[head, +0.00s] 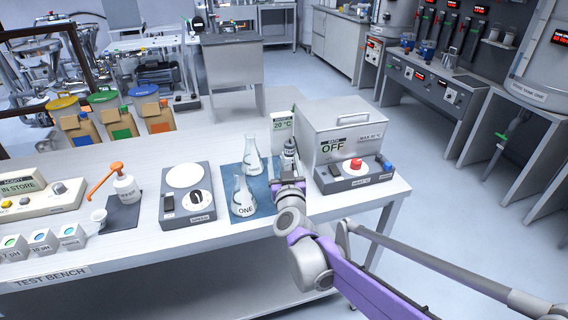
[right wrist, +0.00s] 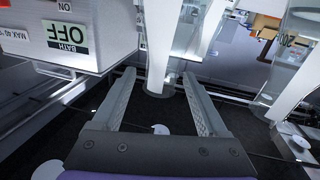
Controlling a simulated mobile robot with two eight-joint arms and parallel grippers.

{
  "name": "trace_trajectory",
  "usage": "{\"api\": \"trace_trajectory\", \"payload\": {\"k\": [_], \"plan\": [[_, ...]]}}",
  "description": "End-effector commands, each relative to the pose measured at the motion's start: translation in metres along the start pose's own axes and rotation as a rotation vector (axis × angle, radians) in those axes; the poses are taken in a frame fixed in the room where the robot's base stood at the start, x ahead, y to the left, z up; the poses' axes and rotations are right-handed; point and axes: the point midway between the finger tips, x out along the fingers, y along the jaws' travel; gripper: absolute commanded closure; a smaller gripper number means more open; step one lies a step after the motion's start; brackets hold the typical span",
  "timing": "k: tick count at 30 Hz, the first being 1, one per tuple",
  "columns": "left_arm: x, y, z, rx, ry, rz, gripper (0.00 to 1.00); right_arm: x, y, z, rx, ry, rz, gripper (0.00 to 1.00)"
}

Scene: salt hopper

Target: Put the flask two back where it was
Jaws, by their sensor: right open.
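A clear conical flask labelled ONE (head: 243,197) stands on a blue mat (head: 228,172) on the bench. A second clear flask (head: 252,160) stands behind it; its label is too small to read. My right gripper (head: 289,160) reaches over the mat's right side, next to the bath box. In the right wrist view its two fingers (right wrist: 160,76) are open, with a pale, clear-ended glass shape (right wrist: 158,85) between them; I cannot tell whether it touches them. Another glass shape (right wrist: 291,75) is at the right of that view. My left gripper is not in view.
The grey bath box (head: 340,130) reading OFF and a panel with a red button (head: 355,165) stand close to the right of my gripper. A temperature sign (head: 282,124) stands behind. A hotplate-like unit (head: 187,195) is left of the mat.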

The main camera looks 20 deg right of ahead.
Motion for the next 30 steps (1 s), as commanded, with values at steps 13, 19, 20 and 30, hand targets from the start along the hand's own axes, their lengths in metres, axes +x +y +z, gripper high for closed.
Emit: {"api": "trace_trajectory", "payload": {"k": [13, 19, 20, 30], "plan": [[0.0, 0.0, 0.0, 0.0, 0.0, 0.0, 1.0, -0.08, -0.001, -0.002, 0.002, 0.0, -0.002, 0.24], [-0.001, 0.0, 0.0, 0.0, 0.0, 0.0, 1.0, -0.11, -0.001, -0.002, 0.0, 0.0, -0.001, 0.24], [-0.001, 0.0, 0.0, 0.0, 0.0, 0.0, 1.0, -0.113, 0.0, -0.002, 0.0, 0.0, -0.001, 0.24], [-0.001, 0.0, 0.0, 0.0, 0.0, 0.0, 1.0, -0.126, -0.005, -0.001, 0.003, -0.01, -0.045, 0.24]]}}
